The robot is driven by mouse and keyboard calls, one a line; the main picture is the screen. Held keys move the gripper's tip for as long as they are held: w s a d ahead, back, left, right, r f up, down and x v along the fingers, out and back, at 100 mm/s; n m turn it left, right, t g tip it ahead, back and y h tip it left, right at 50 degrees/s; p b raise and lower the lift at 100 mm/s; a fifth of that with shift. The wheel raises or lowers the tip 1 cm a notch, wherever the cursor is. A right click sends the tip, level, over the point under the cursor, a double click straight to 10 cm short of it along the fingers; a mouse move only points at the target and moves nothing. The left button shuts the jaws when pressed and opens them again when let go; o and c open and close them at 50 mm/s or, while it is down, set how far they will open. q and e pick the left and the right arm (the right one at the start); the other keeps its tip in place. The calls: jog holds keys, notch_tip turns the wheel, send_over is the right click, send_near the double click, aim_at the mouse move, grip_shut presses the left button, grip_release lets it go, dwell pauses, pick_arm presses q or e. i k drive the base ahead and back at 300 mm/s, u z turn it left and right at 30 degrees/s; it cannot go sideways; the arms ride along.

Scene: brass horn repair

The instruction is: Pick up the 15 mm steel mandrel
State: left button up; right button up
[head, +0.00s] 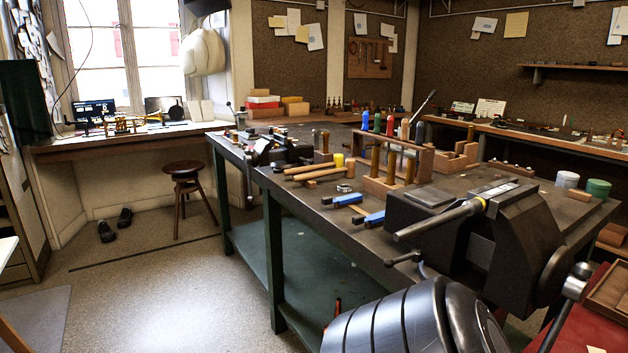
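A steel rod (440,222) with a yellow band near its right end lies slanted across the large dark vise (520,236) on the near bench. I cannot tell whether it is the 15 mm mandrel, or whether the vise jaws grip it. Another thin steel rod (423,105) leans up behind the tool rack; its lower end is hidden. No size marking can be read on either. Neither of my grippers is in view.
The dark bench (310,205) carries blue-bodied tools (342,200), wooden-handled tools (318,175), a wooden rack (426,160) of coloured handles, a wooden block (382,187) with upright pegs, and two lidded jars (598,188). A stool (183,172) stands on open floor at left.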

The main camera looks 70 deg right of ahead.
aim_at(477, 205)
jog(key=i, duration=0.35)
jog(key=z, duration=1.4)
jog(key=i, duration=1.9)
jog(key=z, duration=3.55)
